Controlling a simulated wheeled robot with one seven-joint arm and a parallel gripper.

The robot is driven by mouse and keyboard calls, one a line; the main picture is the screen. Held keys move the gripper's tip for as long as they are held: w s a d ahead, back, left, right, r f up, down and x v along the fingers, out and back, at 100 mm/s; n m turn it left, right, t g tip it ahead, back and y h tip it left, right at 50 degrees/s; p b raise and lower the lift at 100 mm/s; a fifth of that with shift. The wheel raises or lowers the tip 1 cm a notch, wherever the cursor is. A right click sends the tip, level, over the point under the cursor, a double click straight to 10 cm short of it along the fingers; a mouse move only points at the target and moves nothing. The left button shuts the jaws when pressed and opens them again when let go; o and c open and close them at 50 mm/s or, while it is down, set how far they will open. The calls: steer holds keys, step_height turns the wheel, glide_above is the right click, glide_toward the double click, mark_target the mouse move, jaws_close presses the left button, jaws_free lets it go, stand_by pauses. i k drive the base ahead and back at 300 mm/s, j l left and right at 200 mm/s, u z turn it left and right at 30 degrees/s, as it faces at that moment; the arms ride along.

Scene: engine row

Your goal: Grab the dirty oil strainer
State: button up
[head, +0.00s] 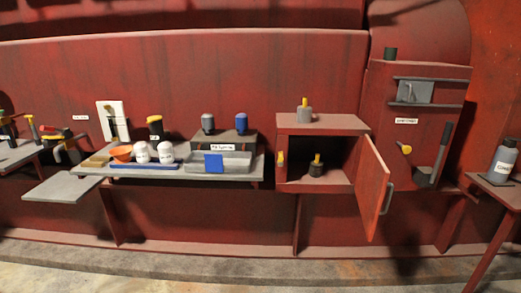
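A dark, dirty-looking cylinder with a yellow handle (316,169), which looks like the dirty oil strainer, stands upright inside a red cabinet (342,124). The cabinet's door (372,190) is swung open to the right, with a grey handle on it. A lighter grey cylinder with a similar yellow handle (304,114) stands on top of the cabinet. My gripper is not in view.
A grey shelf (190,176) to the left holds an orange bowl (121,153), white containers, a grey tray (236,166) and capped bottles. The open door juts out toward me. A labelled bottle (501,160) stands on a right table. The floor in front is clear.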

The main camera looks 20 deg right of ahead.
mark_target(317, 166)
steer(key=k+l, duration=0.1)
steer(key=l, duration=0.4)
steer(key=k+l+z, duration=0.1)
steer(key=l, duration=0.4)
steer(key=k+l, duration=0.1)
steer(key=l, duration=0.4)
steer(key=k+l, duration=0.1)
steer(key=l, duration=0.4)
steer(key=i+j+z, duration=0.3)
steer(key=i+j, duration=0.65)
steer(key=i, duration=0.4)
steer(key=i+j+z, duration=0.25)
steer(key=i+j, duration=0.95)
steer(key=j, duration=0.1)
